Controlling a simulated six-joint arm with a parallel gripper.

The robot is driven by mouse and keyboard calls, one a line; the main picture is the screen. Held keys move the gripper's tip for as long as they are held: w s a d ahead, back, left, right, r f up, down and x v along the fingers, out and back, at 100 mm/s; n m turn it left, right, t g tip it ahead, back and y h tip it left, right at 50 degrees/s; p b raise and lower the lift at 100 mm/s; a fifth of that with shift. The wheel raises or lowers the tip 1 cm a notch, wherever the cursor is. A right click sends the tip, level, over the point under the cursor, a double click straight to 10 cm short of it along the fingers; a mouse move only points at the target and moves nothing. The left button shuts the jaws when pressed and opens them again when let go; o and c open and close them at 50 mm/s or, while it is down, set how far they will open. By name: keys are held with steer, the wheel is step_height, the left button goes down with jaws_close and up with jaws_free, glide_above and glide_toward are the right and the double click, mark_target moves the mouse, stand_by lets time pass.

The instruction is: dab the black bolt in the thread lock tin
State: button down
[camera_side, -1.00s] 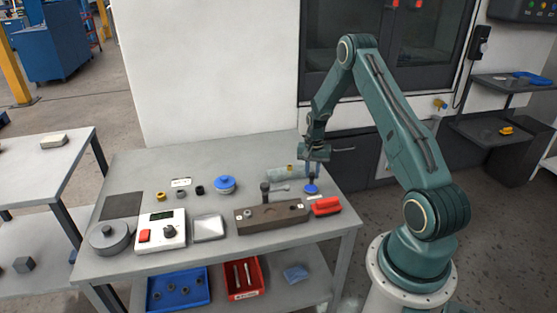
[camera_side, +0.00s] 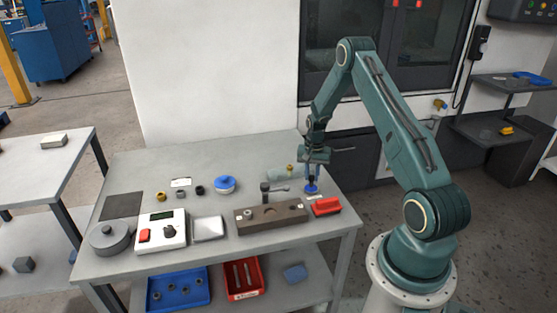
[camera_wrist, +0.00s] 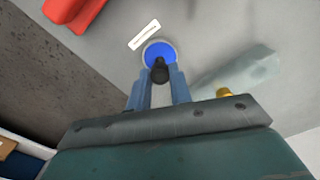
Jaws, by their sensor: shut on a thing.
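The black bolt (camera_wrist: 160,72) is held between the fingertips of my gripper (camera_wrist: 159,78) in the wrist view. In the side view my gripper (camera_side: 312,177) points down and the dark bolt (camera_side: 311,184) shows at its tips. The thread lock tin (camera_side: 311,190) is small, round and blue, at the right of the bench. It also shows in the wrist view (camera_wrist: 160,50). The bolt overlaps the near part of the tin in both views. I cannot tell whether its end touches the blue surface.
A brown block (camera_side: 270,217) with a dark upright piece (camera_side: 265,191) stands left of the tin. A red object (camera_side: 326,207) lies in front of the tin, near a white label (camera_wrist: 144,35). A translucent item with a yellow part (camera_side: 290,168) lies behind. The back left of the bench is clear.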

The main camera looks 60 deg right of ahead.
mark_target(311, 177)
steer(key=shift+f, duration=0.6)
stand_by(1.8)
steer(key=shift+r, duration=0.15)
steer(key=shift+r, duration=3.45)
steer(key=shift+a, duration=0.1)
steer(key=w+a+r+n, duration=0.2)
steer(key=a+n, duration=0.5)
steer(key=a, duration=1)
steer(key=w+a+r+n, duration=0.2)
steer(key=a+r+n, duration=0.2)
steer(key=a, duration=1.3)
steer(key=n, duration=0.3)
steer(key=shift+a, duration=0.4)
steer(key=shift+d+f, duration=0.1)
steer(key=shift+d, duration=0.05)
